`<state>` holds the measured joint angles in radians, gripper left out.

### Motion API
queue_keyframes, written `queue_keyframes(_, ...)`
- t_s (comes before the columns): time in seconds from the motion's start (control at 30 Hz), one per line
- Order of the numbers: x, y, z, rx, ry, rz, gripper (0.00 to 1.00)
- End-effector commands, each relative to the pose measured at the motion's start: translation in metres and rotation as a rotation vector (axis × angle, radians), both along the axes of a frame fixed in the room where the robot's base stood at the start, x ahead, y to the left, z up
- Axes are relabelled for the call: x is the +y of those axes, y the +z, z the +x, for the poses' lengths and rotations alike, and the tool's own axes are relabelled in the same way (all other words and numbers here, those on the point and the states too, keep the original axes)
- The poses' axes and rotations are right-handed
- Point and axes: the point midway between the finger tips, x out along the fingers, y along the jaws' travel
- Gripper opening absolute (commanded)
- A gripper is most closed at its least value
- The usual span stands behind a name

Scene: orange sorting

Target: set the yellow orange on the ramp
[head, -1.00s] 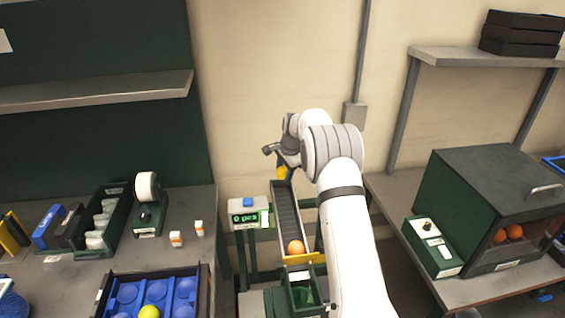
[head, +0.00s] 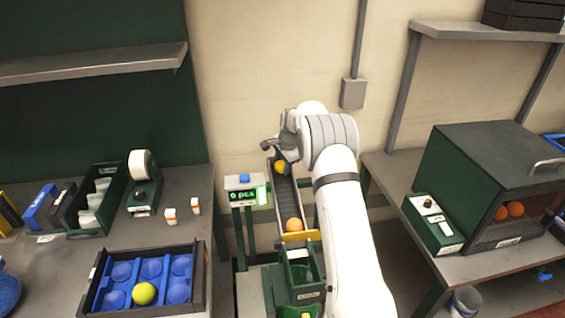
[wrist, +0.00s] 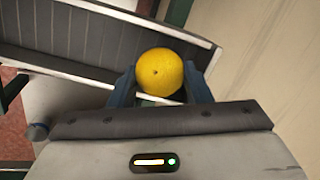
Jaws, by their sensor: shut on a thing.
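The yellow orange (wrist: 160,74) is held between the two blue fingers of my gripper (wrist: 161,92) in the wrist view. In the head view the yellow orange (head: 280,167) shows at the upper end of the ramp (head: 285,196), partly covered by my gripper (head: 277,160). The ramp (wrist: 70,35) runs off to the left of the fruit in the wrist view. I cannot tell whether the fruit touches the ramp bed.
A counter display (head: 243,195) stands left of the ramp. A green bin (head: 305,293) is below its lower end. A blue tray (head: 123,271) with a yellow-green fruit (head: 144,293) sits on the left bench. A dark green box (head: 490,190) with oranges stands right.

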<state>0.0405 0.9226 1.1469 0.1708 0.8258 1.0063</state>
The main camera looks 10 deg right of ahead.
Motion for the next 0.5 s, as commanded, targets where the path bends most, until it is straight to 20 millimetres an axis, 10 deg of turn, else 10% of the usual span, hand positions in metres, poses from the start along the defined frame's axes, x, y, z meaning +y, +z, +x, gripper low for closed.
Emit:
queue_keyframes(0.37, 0.0003, 0.0002, 0.0002, 0.000, 0.000, 0.000, 0.21)
queue_keyframes(0.4, 0.0003, 0.0002, 0.0002, 0.000, 0.000, 0.000, 0.47)
queue_keyframes(0.5, 0.0004, 0.0002, 0.0001, 0.000, 0.001, 0.000, 0.56)
